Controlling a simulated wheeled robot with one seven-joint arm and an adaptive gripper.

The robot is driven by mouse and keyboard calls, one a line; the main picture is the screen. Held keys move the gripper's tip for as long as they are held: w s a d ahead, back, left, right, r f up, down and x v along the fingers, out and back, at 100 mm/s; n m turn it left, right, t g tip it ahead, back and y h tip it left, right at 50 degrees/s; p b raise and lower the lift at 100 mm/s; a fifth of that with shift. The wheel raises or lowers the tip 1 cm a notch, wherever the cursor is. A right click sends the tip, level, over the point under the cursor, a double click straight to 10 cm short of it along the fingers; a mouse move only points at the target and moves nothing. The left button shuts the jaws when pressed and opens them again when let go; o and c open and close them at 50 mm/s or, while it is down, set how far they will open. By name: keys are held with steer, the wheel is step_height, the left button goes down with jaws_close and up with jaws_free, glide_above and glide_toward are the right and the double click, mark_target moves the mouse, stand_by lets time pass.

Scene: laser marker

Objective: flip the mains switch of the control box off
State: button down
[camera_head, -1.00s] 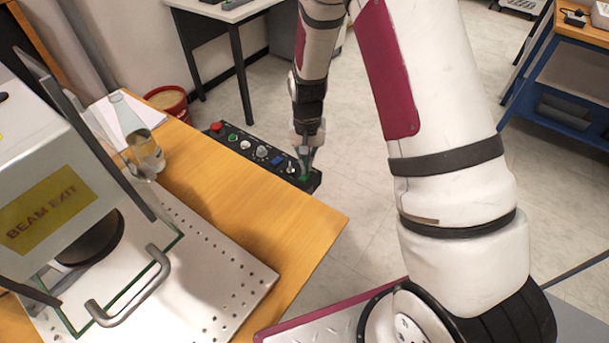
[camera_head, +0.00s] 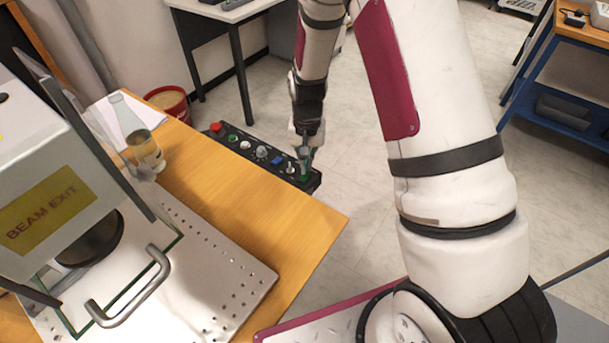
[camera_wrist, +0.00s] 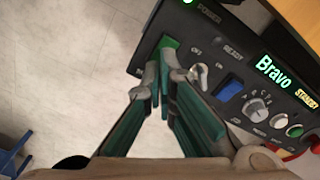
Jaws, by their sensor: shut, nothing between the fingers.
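The control box (camera_head: 262,153) is a long black panel at the far edge of the wooden table; its near end also fills the upper right of the wrist view (camera_wrist: 222,68). A green, lit-looking square part (camera_wrist: 168,46), apparently the mains rocker, sits at that end near an "OFF" label. A small silver lever (camera_wrist: 199,76) stands beside it. My gripper (camera_wrist: 160,78) is shut and empty, its fingertips over or against the green part's lower edge; contact is unclear. The fingers partly cover the green part, so its position cannot be read. In the head view my gripper (camera_head: 305,164) points down at the box's right end.
A blue button (camera_wrist: 229,90), a grey knob (camera_wrist: 257,109) and other buttons line the panel. The beam exit machine (camera_head: 45,190) is at left. Open floor lies beyond the box's right end.

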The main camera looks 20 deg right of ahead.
steer(key=shift+f+b, duration=0.7)
steer(key=shift+f, duration=0.45)
stand_by(0.7)
steer(key=shift+r, duration=0.15)
steer(key=shift+r+p, duration=2.1)
steer(key=shift+r, duration=1.25)
steer(key=shift+r, duration=0.1)
step_height(320, 180, up, 11)
steer(key=p, duration=0.2)
glide_above(307, 174)
steer(key=s, duration=0.3)
steer(key=s+r+n+t+p, duration=0.1)
steer(key=s+r, duration=0.3)
steer(key=r, duration=0.3)
steer(key=s+r+n+t, duration=0.1)
steer(key=s+r, duration=0.2)
steer(key=r, duration=0.3)
steer(key=s+r+n+p, duration=0.1)
steer(key=s+r, duration=0.3)
steer(key=s, duration=0.3)
steer(key=s+r+n+t+p, duration=0.1)
steer(key=s+r+p, duration=0.1)
steer(key=s+r, duration=0.2)
steer(key=s+r+t+p, duration=0.1)
steer(key=s+r, duration=0.4)
steer(key=s, duration=0.6)
steer(key=shift+n, duration=0.4)
steer(key=shift+d, duration=0.1)
